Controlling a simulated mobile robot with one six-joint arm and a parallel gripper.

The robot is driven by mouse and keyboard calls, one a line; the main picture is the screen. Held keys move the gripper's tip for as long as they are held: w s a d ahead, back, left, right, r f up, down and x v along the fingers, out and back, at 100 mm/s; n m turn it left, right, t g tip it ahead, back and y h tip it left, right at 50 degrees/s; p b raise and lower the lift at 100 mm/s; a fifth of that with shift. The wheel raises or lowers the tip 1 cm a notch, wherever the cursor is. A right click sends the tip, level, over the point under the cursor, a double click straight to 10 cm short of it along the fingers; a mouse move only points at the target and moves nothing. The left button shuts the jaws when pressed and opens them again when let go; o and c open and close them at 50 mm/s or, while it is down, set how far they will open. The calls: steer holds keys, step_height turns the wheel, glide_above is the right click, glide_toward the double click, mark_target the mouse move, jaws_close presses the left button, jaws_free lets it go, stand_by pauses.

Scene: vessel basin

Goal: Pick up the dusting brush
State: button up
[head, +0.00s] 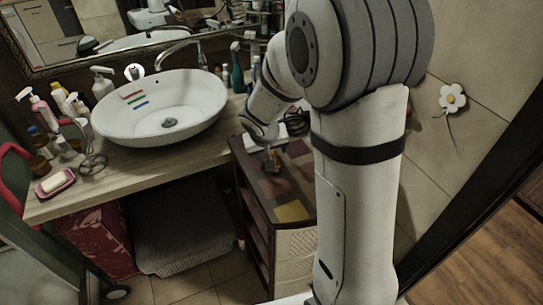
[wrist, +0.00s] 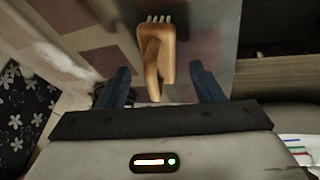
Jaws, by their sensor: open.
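The dusting brush (wrist: 153,55) shows in the wrist view as a tan, wooden-looking piece with pale bristle tips at its upper end. It is over the patchwork-patterned top of a small cabinet (wrist: 95,60). My gripper (wrist: 162,85) is open, with one dark blue finger on each side of the brush's lower end and a gap on both sides. In the head view my gripper (head: 270,154) is low over the cabinet top. The brush cannot be made out clearly there, as my gripper and arm cover that area.
A white vessel basin (head: 190,118) with coloured stripes stands on the wooden counter (head: 140,170) left of the cabinet. Bottles (head: 237,68) stand behind my gripper. A soap dish (head: 55,184) and pump bottles are at the counter's left. A dark cable (head: 297,122) lies near the wall.

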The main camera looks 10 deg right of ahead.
steer(key=shift+x, duration=1)
steer(key=c, duration=1.1)
